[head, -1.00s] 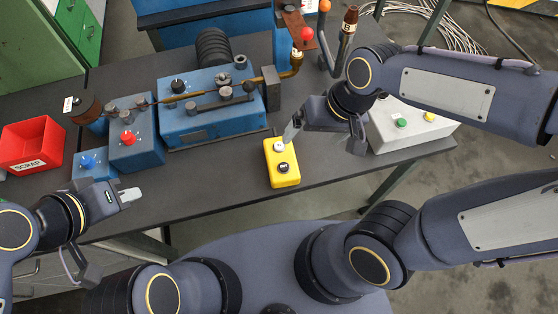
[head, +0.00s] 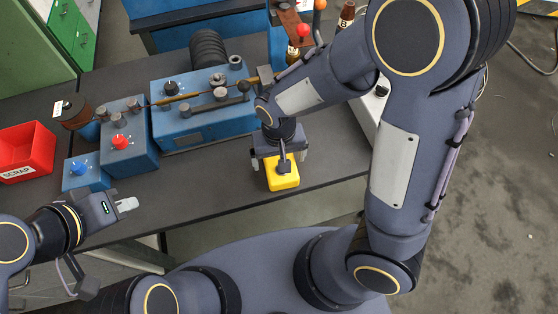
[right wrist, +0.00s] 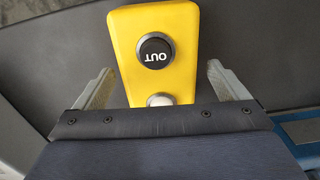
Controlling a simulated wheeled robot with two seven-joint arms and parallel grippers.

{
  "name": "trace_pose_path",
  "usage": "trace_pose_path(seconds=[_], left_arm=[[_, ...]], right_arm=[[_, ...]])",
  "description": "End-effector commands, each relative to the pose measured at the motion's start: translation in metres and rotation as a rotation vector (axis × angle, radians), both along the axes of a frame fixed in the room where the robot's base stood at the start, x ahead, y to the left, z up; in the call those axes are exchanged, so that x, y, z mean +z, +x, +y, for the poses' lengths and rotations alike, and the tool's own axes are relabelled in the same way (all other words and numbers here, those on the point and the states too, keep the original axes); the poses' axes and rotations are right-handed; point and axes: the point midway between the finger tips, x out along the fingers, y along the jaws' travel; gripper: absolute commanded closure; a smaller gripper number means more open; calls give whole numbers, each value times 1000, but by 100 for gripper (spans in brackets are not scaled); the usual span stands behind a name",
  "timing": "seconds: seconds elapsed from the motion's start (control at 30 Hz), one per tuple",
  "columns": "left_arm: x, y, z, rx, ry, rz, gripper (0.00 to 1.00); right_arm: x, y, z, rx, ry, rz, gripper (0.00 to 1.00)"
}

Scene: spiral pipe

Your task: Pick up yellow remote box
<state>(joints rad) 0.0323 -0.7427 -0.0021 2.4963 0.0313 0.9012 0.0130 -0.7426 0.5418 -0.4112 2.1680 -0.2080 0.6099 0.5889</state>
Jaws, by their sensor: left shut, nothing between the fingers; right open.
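The yellow remote box (head: 283,180) lies on the dark table near its front edge, partly hidden under my right gripper in the head view. In the right wrist view the yellow box (right wrist: 182,45) shows a black button marked OUT and a white button. My right gripper (right wrist: 166,85) is open, with one finger on each side of the box and a gap visible on both sides. In the head view my right gripper (head: 280,155) is above the box. My left gripper (head: 127,204) is shut and empty, off the table's front edge at left.
A red SCRAP bin (head: 28,150) is at far left. A pale box (head: 368,112) is partly hidden behind my right arm.

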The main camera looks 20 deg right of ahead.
Motion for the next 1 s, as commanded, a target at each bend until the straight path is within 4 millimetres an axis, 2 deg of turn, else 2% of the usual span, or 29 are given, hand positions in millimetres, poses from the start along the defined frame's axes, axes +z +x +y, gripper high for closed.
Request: trace_pose_path(seconds=[0.1, 0.37, 0.8, 1.0], left_arm=[[-2, 0, 0, 0, 0, 0, 100], [-2, 0, 0, 0, 0, 0, 100], [-2, 0, 0, 0, 0, 0, 100], [-1, 0, 0, 0, 0, 0, 100]], right_arm=[[-12, -1, 0, 0, -1, 2, 6], [-14, 0, 0, 0, 1, 0, 6], [-14, 0, 0, 0, 1, 0, 63], [-13, 0, 0, 0, 2, -1, 63]])
